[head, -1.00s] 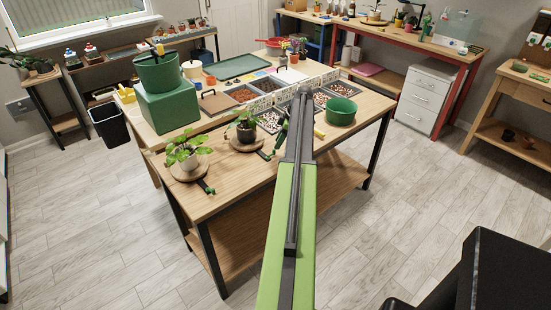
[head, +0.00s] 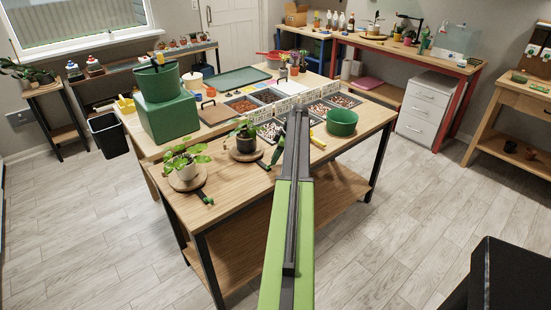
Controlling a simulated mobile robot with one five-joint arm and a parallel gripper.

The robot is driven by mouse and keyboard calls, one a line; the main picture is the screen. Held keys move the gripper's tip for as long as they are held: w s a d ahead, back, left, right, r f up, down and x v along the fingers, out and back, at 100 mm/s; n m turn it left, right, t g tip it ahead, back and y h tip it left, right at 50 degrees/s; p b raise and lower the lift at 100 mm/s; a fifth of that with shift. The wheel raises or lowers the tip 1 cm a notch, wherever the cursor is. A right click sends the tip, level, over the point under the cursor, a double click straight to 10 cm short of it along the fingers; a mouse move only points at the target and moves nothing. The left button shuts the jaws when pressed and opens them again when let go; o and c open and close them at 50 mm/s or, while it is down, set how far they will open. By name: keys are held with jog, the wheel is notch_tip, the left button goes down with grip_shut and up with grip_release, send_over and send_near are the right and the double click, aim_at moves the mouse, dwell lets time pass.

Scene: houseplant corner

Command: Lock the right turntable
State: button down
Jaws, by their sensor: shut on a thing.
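The right turntable (head: 238,155) is a round wooden disc near the front edge of the potting bench, with a dark-potted leafy plant (head: 245,138) on it. A short dark lever with a green end (head: 263,165) sits at its right front. My gripper (head: 270,160) is small and partly hidden beside my forearm; it appears shut on this lever.
A green bowl (head: 342,122) and a yellow-handled tool (head: 317,142) lie right of my arm. Trays of pebbles and soil (head: 240,105) fill the bench's middle. A green box with a green pot (head: 165,115) stands at the left. The floor in front is clear.

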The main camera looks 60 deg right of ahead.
jog(key=m, duration=0.1)
jog(key=s+a+m+h, duration=0.1)
jog(key=m, duration=0.1)
jog(key=shift+s+m, duration=0.1)
jog(key=shift+m, duration=0.2)
jog(key=m+h, duration=0.1)
jog(key=m, duration=0.1)
jog(key=s+a+m+h, duration=0.1)
jog(key=m, duration=0.1)
jog(key=shift+a+m, duration=0.15)
jog(key=shift+m, duration=0.15)
jog(key=m, duration=0.1)
jog(key=a+m+h, duration=0.1)
jog(key=m, duration=0.1)
jog(key=shift+s+m, duration=0.1)
jog(key=shift+m, duration=0.2)
jog(key=shift+a+m+g+h, duration=0.3)
jog(key=shift+a+m+h, duration=0.1)
jog(key=shift+m, duration=0.65)
jog(key=shift+a+m+g+h, duration=0.3)
jog(key=shift+m+h, duration=0.1)
jog(key=shift+m, duration=0.65)
jog(key=c, duration=1.4)
grip_release()
jog(key=shift+c, duration=0.2)
